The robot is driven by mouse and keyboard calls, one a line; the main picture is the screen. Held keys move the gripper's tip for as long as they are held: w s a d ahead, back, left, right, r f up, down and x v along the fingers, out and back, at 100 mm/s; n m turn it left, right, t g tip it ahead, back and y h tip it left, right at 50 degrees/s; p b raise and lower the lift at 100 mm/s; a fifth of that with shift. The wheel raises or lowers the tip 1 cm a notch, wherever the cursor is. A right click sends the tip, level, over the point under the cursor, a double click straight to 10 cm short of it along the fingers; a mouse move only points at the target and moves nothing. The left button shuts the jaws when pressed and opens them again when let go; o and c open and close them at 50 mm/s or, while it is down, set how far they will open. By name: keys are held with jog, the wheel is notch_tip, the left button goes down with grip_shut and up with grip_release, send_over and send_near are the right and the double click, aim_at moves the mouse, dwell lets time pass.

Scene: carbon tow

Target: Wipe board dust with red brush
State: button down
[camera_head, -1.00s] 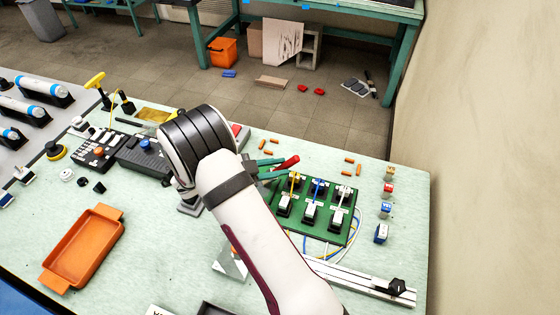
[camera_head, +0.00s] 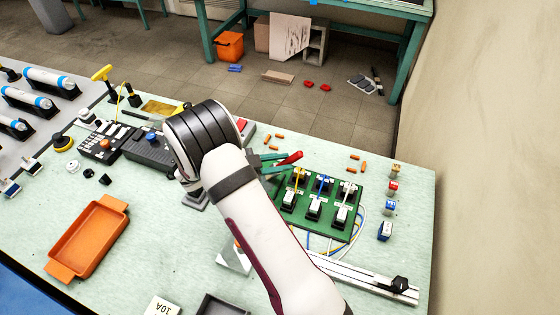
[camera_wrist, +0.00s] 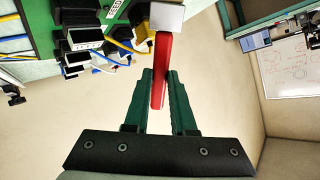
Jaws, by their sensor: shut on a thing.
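The red brush shows as a red handle (camera_wrist: 161,72) with a pale block at its far end in the wrist view. My gripper (camera_wrist: 160,76) has its green fingers shut on this handle. In the head view the red handle (camera_head: 291,157) sticks out from the green fingers, just above the upper left of the green board (camera_head: 327,226). The board carries rows of black and white modules with yellow, blue and white wires. The brush appears held apart from the board. Dust on the board is too small to make out. My arm hides the board's lower left surroundings.
An orange tray (camera_head: 121,204) lies at the left of the pale green table. A black control box (camera_head: 148,150) stands behind my wrist. Small orange pieces (camera_head: 358,170) and small blocks (camera_head: 385,230) lie around the board. A metal rail (camera_head: 370,282) lies in front.

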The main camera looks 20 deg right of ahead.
jog(key=shift+w+a, duration=0.3)
jog(key=shift+a, duration=0.55)
jog(key=shift+w+a, duration=0.25)
jog(key=shift+a, duration=0.6)
jog(key=s+d, duration=0.2)
jog(key=s, duration=0.2)
jog(key=w+a+r, duration=0.2)
jog(key=a+r, duration=0.1)
jog(key=r, duration=0.5)
jog(key=shift+w, duration=0.4)
dwell(1.9)
dwell(0.5)
